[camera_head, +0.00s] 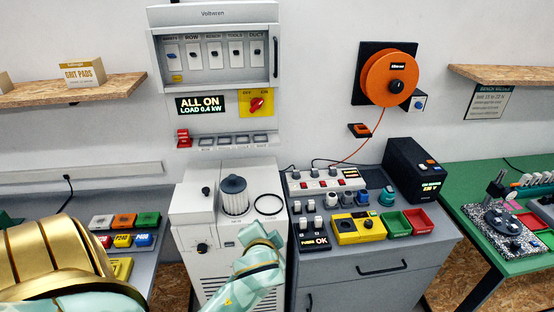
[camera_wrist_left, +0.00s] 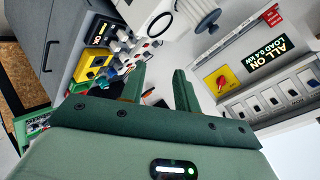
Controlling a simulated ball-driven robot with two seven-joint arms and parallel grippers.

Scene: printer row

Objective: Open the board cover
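The switchboard (camera_head: 213,14) hangs on the wall at upper middle in the head view. Its clear board cover (camera_head: 267,70) appears shut over a row of breakers, with a dark upright handle (camera_head: 276,57) at the right edge. The breakers (camera_wrist_left: 275,101) also show at the right in the left wrist view. My left gripper (camera_wrist_left: 160,80) has its two green fingers apart, with nothing between them. In the head view my mint-coloured arm part lies low, well below the board; the fingers are hard to make out there. My right gripper is not in view.
Below the board are an ALL ON display (camera_head: 201,105) and a red rotary switch (camera_head: 256,104). A white machine with a dark filter (camera_head: 234,195) stands under it. A grey cabinet (camera_head: 376,268) and orange reel (camera_head: 388,79) are to the right. A wooden shelf (camera_head: 40,95) is left.

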